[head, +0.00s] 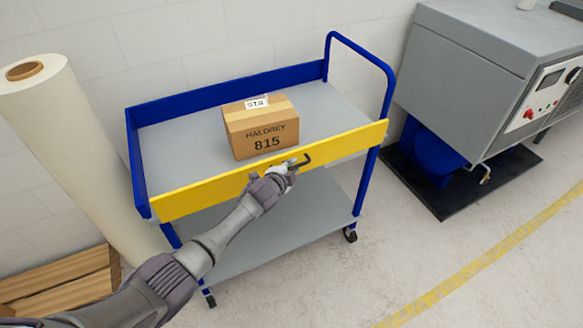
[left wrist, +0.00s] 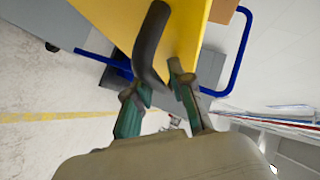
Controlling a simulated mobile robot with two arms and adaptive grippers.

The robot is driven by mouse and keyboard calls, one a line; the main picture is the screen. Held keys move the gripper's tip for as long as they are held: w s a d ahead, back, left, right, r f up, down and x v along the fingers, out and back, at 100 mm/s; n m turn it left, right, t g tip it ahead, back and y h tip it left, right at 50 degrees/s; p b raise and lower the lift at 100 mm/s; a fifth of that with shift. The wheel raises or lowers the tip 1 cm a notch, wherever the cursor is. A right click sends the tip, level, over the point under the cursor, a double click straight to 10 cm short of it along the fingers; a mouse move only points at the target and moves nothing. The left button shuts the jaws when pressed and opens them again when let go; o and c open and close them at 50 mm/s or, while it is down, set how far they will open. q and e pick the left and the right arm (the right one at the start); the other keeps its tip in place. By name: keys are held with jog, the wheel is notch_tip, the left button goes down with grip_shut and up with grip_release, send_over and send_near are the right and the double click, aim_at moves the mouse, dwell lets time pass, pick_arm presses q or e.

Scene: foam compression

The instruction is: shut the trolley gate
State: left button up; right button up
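The trolley has a blue frame and a grey upper deck (head: 190,138). Its yellow gate (head: 205,192) runs along the near long side of that deck and stands upright; I cannot tell whether its right end is flush with the frame. A dark bent handle (head: 302,160) sticks out near the gate's middle. My left gripper (head: 290,167) is at this handle, in front of the gate. In the left wrist view, its fingers (left wrist: 158,88) are apart, with the end of the handle (left wrist: 150,42) between them, close to one finger. The yellow gate (left wrist: 185,30) fills the space beyond. My right gripper is not in view.
A cardboard box (head: 262,128) sits on the upper deck. A grey machine (head: 470,75) stands on a dark mat (head: 455,200) at the right. A large pale roll (head: 75,150) leans at the left near wooden boards (head: 60,285). The floor in front right is clear.

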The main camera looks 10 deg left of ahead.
pick_arm(q)
jog(key=shift+a, duration=0.1)
jog(key=shift+s+a+r, duration=0.1)
jog(key=shift+s+a, duration=0.1)
jog(key=shift+s, duration=0.25)
jog(key=v, duration=1.1)
jog(key=shift+d, duration=0.2)
jog(key=s+a+f+n+g+y, duration=0.1)
jog(key=s+a+f+n+g, duration=0.15)
jog(key=s+f, duration=0.5)
jog(key=s+a+f+n+g+y, duration=0.1)
jog(key=s+a+f+n, duration=0.2)
jog(key=f, duration=0.8)
jog(key=s+a+f+n+g+y, duration=0.1)
jog(key=s+a+f+n+g, duration=0.15)
jog(key=s+f, duration=0.55)
jog(key=s+a+f+n+g, duration=0.1)
jog(key=s+f+n+g, duration=0.1)
jog(key=s+f, duration=0.4)
jog(key=s+a+f+n+g, duration=0.1)
jog(key=s+f, duration=0.5)
jog(key=s, duration=1.1)
jog(key=s+a+f+n+g, duration=0.1)
jog(key=s+f, duration=0.5)
jog(key=s, duration=0.6)
jog(key=shift+a+n+g+y, duration=0.25)
jog(key=shift+n+g+y, duration=0.15)
jog(key=shift+n+g, duration=0.55)
